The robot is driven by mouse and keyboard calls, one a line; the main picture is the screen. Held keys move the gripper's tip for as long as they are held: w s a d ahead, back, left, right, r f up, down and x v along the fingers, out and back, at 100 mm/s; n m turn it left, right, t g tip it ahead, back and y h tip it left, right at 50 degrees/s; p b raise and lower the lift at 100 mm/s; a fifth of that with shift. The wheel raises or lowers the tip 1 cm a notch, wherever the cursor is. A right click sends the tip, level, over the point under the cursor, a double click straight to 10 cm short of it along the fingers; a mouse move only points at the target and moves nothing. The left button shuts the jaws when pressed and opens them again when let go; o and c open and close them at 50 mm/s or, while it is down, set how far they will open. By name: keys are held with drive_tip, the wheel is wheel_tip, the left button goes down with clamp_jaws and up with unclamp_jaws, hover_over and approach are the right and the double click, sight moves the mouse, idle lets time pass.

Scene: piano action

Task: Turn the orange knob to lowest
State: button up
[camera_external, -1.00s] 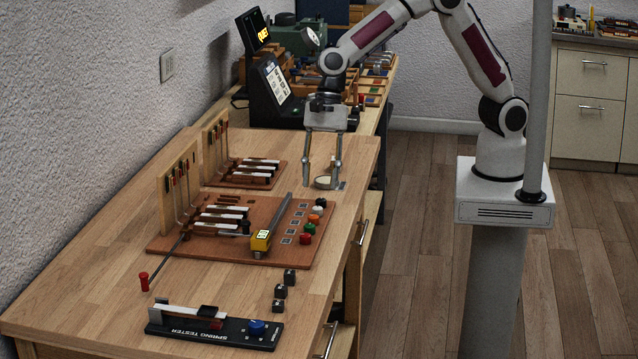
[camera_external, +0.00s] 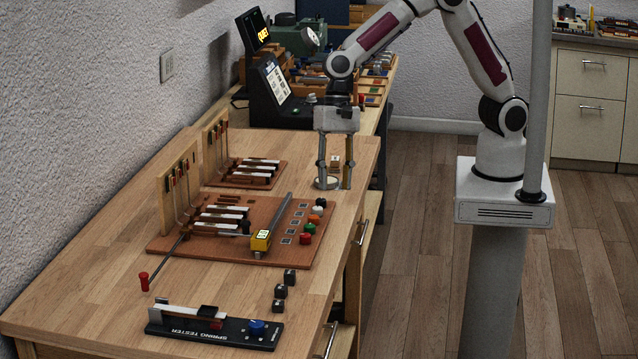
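The orange knob (camera_external: 314,219) is on the right part of the brown board (camera_external: 190,244), in a column of coloured knobs. Its pointer setting is too small to read. My gripper (camera_external: 334,184) is open and empty, with its fingers pointing down. In the picture it is above and slightly right of the knob column, apart from the orange knob.
Near the orange knob are black (camera_external: 321,202), white (camera_external: 318,210), green (camera_external: 310,229) and red (camera_external: 305,239) knobs. A yellow-ended tool (camera_external: 261,241) lies left of them. A small round dish (camera_external: 326,183) is by my fingers. A spring tester (camera_external: 214,328) stands in front.

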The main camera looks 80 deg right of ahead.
drive_tip(key=s+d+r+n, duration=0.2)
drive_tip(key=d+n, duration=0.1)
drive_tip(key=d, duration=0.3)
drive_tip(key=s+d+r+n+h, duration=0.1)
drive_tip(key=s+d+r+n, duration=0.1)
drive_tip(key=d, duration=0.4)
drive_tip(key=s+d+r+n, duration=0.3)
drive_tip(key=s+d+n, duration=0.1)
drive_tip(key=d+n, duration=0.1)
drive_tip(key=shift+d+n+t+h, duration=0.3)
drive_tip(key=shift+d+n+h, duration=0.1)
drive_tip(key=shift+n, duration=0.1)
idle(0.5)
drive_tip(key=shift+c, duration=1.3)
drive_tip(key=shift+s+d, duration=0.1)
